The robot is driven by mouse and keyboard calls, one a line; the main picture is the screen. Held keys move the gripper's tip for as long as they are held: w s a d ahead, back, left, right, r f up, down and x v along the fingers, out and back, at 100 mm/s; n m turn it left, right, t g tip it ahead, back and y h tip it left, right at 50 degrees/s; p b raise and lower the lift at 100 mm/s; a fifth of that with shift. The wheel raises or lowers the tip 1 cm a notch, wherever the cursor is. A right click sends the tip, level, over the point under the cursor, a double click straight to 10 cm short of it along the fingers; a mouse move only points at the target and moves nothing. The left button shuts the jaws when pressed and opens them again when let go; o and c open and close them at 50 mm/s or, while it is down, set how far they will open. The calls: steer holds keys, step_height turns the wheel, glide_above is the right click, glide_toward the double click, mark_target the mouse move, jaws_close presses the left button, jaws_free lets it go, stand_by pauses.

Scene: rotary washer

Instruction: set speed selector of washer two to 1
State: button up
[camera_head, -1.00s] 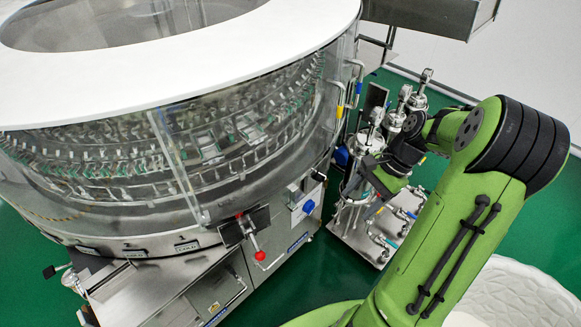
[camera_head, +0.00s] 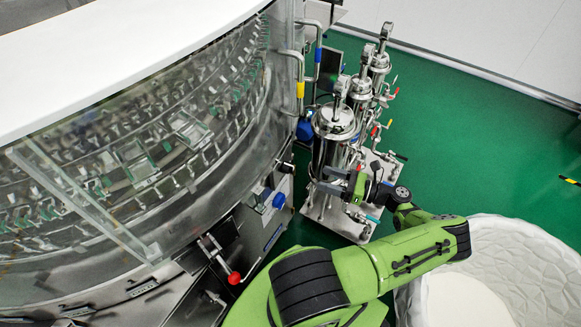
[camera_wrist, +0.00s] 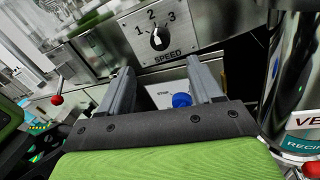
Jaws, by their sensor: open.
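The speed selector (camera_wrist: 159,39) is a black round knob with a white pointer on a metal plate marked SPEED, with 1, 2 and 3 above it. It shows in the wrist view, beyond my fingertips; its pointer appears to be up near the 2. My gripper (camera_wrist: 158,78) is open and empty, its two grey fingers apart below the plate and not around the knob. In the head view my gripper (camera_head: 347,184) is beside the steel cylinders, right of the round washer (camera_head: 170,170). The selector cannot be made out there, and no washer number is readable.
A blue round part (camera_wrist: 182,100) shows between my fingers. A steel cylinder (camera_wrist: 293,70) stands close on the right in the wrist view. A red-knobbed lever (camera_head: 234,278) juts from the washer. A white basin (camera_head: 495,265) stands at lower right; green floor lies open beyond.

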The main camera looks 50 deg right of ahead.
mark_target(288, 168)
steer(key=x, duration=1.1)
steer(key=shift+b, duration=0.3)
steer(key=c, duration=1)
